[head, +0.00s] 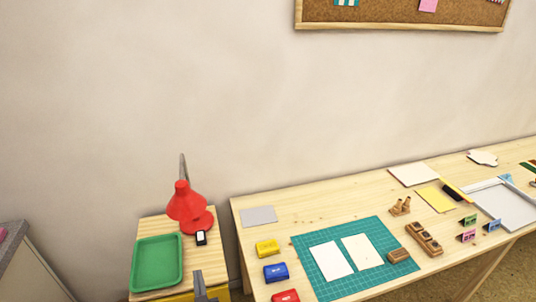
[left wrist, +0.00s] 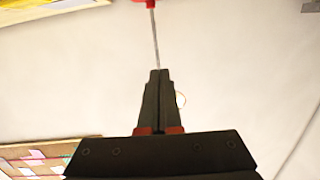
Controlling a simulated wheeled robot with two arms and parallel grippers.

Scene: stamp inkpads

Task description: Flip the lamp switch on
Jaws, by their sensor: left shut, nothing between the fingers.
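The red lamp (head: 187,203) stands on a small wooden side table, with its thin grey arm rising behind the shade. My left gripper (head: 198,274) shows as a dark narrow shape at the bottom edge, lower in the picture than the switch box. In the left wrist view my left gripper (left wrist: 158,73) is shut and empty. A grey rod (left wrist: 154,40) with a red part (left wrist: 142,2) shows beyond its tips; I cannot tell if they touch. My right gripper is out of view.
A green tray (head: 157,289) sits left of the lamp. The long desk (head: 330,205) to the right holds yellow, blue and red inkpads, a teal cutting mat (head: 383,228) and wooden stamps. A wall is behind, with a corkboard (head: 400,12) high up.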

